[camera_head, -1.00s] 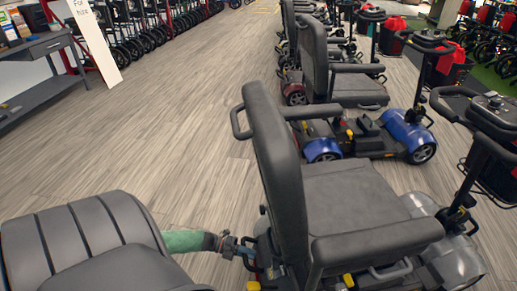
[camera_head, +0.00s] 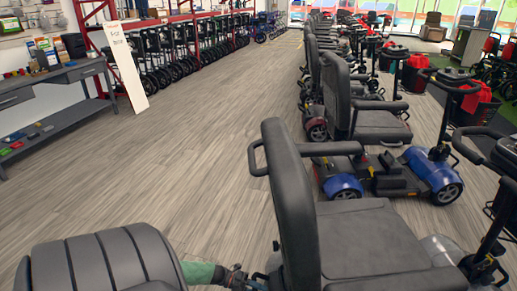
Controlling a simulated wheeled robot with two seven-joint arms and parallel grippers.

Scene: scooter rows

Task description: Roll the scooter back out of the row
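The nearest scooter, grey with a black seat (camera_head: 375,238), stands at the bottom right of the head view, its backrest (camera_head: 290,205) towards me. Its tiller (camera_head: 490,235) is at the right edge and its lower rear is cut off by the bottom edge. My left arm, with a green sleeve, comes in low from the left. My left gripper (camera_head: 246,280) is at the rear of this scooter, low behind the backrest. Its fingers are small and partly cut off, so I cannot tell if they are shut on anything. My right gripper is not in view.
A blue scooter (camera_head: 432,168) stands just beyond, with more scooters in a row behind it. A grey workbench (camera_head: 60,85) and a white sign board (camera_head: 124,68) stand at the left. The wood-look floor (camera_head: 190,130) between is clear.

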